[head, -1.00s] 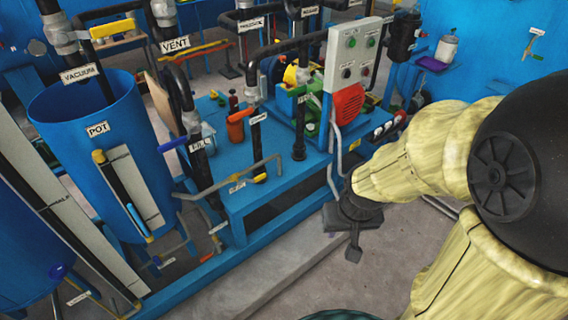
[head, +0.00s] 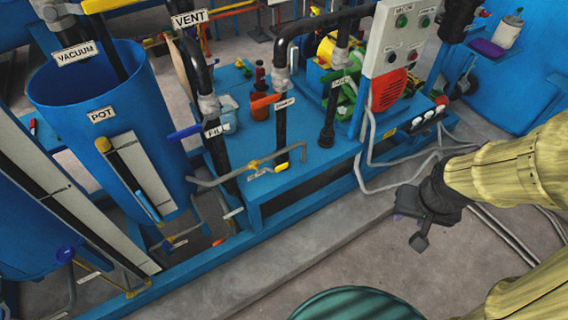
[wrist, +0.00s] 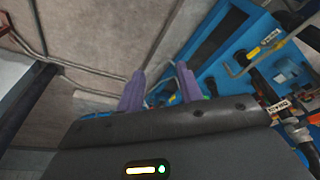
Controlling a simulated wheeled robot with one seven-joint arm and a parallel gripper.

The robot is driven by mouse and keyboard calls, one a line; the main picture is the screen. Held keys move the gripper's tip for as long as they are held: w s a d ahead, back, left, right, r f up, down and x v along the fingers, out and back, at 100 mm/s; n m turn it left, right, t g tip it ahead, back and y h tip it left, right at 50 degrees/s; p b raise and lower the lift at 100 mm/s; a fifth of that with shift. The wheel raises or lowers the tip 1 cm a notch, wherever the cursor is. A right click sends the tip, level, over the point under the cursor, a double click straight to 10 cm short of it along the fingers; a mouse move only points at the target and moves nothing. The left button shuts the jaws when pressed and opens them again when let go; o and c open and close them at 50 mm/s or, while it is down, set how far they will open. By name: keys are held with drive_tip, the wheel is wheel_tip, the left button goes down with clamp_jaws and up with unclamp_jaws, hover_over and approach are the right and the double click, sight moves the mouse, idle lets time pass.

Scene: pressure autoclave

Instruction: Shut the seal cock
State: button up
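No label clearly reads "seal". A small cock with a yellow handle (head: 281,167) sits on a low bent pipe at the bench's front edge, and its tag (head: 262,172) is too small to read. In the wrist view a yellow-handled cock (wrist: 240,57) shows at the right on a similar pipe. A blue-handled cock (head: 187,132) is on the pipe tagged FILL, and an orange-handled cock (head: 265,102) is behind. My gripper (wrist: 160,88) is open and empty, its purple fingers apart. In the head view it hangs over the floor, right of the bench and clear of every cock.
A blue pot (head: 70,130) stands at the left. A green round object (head: 355,305) is at the bottom. Floor before the bench is open.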

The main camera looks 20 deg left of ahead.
drive_tip(key=o, duration=0.3)
drive_tip(key=shift+s, duration=0.2)
drive_tip(key=o, duration=0.3)
drive_tip(key=shift+w+f+b, duration=0.15)
drive_tip(key=shift+f+b, duration=0.2)
drive_tip(key=w+a+f+n+t+y+b, duration=0.1)
drive_tip(key=w+a+f+n+t+b, duration=0.25)
drive_tip(key=w+f+b, duration=0.45)
drive_tip(key=w+a+f+n+t+y+b, duration=0.25)
drive_tip(key=w+a+f+b, duration=0.3)
drive_tip(key=w+f, duration=0.35)
drive_tip(key=a+f+n+t+y+b, duration=0.3)
drive_tip(key=a+f+y+b, duration=0.7)
drive_tip(key=a+f+b, duration=0.5)
drive_tip(key=shift+w+a+n, duration=0.25)
drive_tip(key=shift+a+n, duration=0.15)
drive_tip(key=shift+a, duration=0.2)
drive_tip(key=shift+w+a, duration=0.1)
